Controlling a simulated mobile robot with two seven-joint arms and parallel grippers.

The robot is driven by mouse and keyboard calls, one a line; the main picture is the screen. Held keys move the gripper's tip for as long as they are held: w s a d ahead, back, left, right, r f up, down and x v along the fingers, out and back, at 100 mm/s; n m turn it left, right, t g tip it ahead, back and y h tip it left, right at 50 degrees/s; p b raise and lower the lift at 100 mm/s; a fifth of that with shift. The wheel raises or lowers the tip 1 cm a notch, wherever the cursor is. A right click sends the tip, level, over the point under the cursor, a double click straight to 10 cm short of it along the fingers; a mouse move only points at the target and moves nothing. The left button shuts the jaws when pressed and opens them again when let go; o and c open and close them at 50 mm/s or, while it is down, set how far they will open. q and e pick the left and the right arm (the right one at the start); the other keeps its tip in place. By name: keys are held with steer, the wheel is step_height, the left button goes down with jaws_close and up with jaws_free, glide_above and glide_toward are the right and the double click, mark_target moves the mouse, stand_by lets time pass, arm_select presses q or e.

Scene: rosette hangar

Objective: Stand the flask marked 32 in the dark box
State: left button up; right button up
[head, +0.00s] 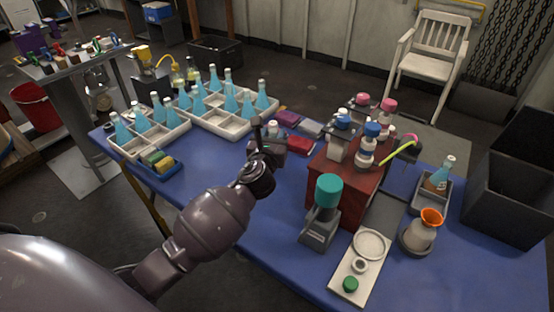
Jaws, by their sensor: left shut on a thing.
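My left gripper (268,141) is above the blue table (230,190), near its middle, left of the red box. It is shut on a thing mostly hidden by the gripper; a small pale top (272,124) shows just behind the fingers. Several flasks with light blue liquid (228,101) stand upright in pale divided trays (212,119) at the back left. No number 32 is readable on any flask. A large dark box (510,203) stands at the right edge of the view, and another dark box (216,53) is on the floor behind. My right gripper is not in view.
A red box (345,184) carries several bottles (365,145).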

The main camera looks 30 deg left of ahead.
arm_select(q)
steer(key=shift+f, duration=0.85)
steer(key=shift+f+b, duration=0.3)
step_height(320, 180, down, 5)
steer(key=shift+f+b, duration=0.1)
steer(key=shift+b, duration=1.15)
steer(key=shift+f, duration=0.1)
steer(key=shift+r, duration=0.2)
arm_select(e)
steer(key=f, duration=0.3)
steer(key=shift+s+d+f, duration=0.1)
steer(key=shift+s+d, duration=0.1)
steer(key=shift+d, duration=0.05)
arm_select(q)
steer(key=o, duration=0.6)
steer(key=shift+f, duration=0.2)
steer(key=o, duration=0.5)
steer(key=shift+c, duration=0.2)
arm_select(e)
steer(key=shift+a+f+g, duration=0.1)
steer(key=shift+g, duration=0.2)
